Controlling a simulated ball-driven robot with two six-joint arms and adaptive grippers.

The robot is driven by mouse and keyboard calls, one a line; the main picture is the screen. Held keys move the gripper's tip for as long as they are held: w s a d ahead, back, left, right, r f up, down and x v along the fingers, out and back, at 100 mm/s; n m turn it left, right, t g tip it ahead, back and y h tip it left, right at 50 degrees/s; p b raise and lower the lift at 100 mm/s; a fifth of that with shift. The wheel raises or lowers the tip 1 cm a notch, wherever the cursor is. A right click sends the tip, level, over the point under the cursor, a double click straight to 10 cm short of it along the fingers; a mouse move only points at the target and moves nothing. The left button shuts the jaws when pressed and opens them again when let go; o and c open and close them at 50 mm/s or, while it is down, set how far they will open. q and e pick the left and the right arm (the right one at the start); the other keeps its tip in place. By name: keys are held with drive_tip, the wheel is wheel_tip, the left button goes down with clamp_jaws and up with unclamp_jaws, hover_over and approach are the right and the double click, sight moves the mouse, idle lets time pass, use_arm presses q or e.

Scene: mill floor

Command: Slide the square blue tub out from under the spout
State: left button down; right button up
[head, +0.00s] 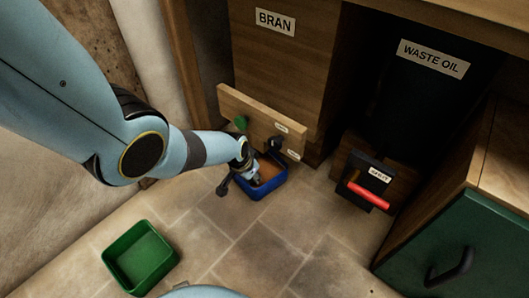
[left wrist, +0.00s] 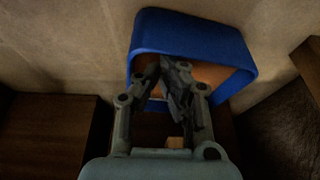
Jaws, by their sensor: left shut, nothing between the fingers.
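The square blue tub (head: 270,190) stands on the floor below the bin labelled BRAN, close to its low front board (head: 262,122). Brown material shows inside it. The tub also fills the upper middle of the left wrist view (left wrist: 195,22). My left gripper (head: 257,181) reaches down over the tub's left side. In the left wrist view its fingers (left wrist: 168,72) are shut and empty, with their tips over the tub's opening. I cannot tell whether they touch the tub. The spout cannot be made out clearly behind my gripper and the board. My right gripper is not in view.
A green tub (head: 140,258) stands empty on the floor at lower left. A dark outlet with a red handle (head: 369,196) sits under the WASTE OIL sign (head: 434,58). A green cabinet (head: 440,245) stands at right. The tiled floor in front of the blue tub is clear.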

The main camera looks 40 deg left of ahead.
use_arm(q)
drive_tip(key=s, duration=0.1)
drive_tip(key=s+p, duration=0.1)
drive_tip(key=shift+s+a+r, duration=0.15)
drive_tip(key=shift+s, duration=0.25)
drive_tip(key=s, duration=0.6)
drive_tip(key=s+a+p, duration=0.1)
drive_tip(key=s, duration=0.4)
drive_tip(key=s+p, duration=0.1)
drive_tip(key=s, duration=0.5)
drive_tip(key=shift+s+a, duration=0.15)
drive_tip(key=shift+s, duration=0.15)
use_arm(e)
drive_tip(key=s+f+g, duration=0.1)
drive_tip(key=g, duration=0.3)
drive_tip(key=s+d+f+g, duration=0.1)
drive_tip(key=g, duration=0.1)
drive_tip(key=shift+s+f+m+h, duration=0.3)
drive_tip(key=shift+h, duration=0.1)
use_arm(q)
drive_tip(key=shift+p, duration=0.3)
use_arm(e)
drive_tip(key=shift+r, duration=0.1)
